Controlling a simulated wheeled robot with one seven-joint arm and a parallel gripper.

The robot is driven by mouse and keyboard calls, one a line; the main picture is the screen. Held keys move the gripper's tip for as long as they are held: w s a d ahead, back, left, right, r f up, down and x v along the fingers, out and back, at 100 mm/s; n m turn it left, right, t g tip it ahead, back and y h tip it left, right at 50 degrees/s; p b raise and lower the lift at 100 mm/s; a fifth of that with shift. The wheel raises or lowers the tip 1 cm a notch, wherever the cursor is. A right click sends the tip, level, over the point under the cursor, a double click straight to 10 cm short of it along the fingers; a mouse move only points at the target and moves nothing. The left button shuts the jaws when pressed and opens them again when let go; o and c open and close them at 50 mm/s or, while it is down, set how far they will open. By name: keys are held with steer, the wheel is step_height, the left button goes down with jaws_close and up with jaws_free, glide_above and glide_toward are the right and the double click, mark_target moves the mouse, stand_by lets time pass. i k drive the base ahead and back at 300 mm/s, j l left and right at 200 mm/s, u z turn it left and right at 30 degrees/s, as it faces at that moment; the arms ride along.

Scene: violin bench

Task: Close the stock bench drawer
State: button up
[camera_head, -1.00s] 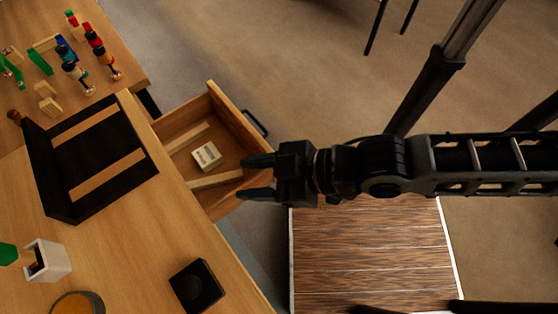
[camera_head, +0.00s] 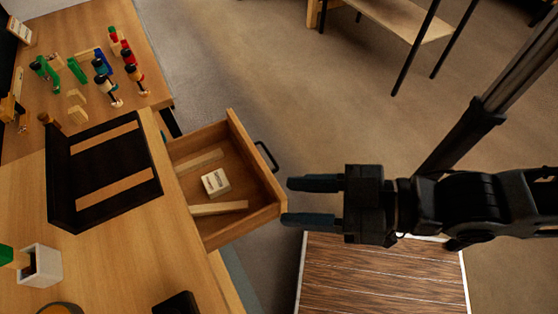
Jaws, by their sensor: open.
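The wooden stock bench drawer (camera_head: 256,168) stands pulled out from the bench (camera_head: 120,262), open toward the right. A black handle (camera_head: 266,157) is on its front panel. Inside lie a small white box (camera_head: 215,182) and light wooden strips (camera_head: 219,208). My gripper (camera_head: 288,202) is open and empty, with its two fingers pointing left at the near part of the drawer front. The lower fingertip appears close to the front panel's near corner; I cannot tell whether it touches. The handle is beyond the upper finger, apart from it.
A black tray with wooden strips (camera_head: 103,172) lies on the bench beside the drawer. A white container (camera_head: 40,265) sits at the near left. A wooden slatted platform (camera_head: 380,275) is on the floor below my arm.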

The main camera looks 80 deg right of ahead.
mark_target(249, 177)
steer(key=k+l+z, duration=0.2)
steer(key=k+l, duration=0.5)
steer(key=k, duration=0.1)
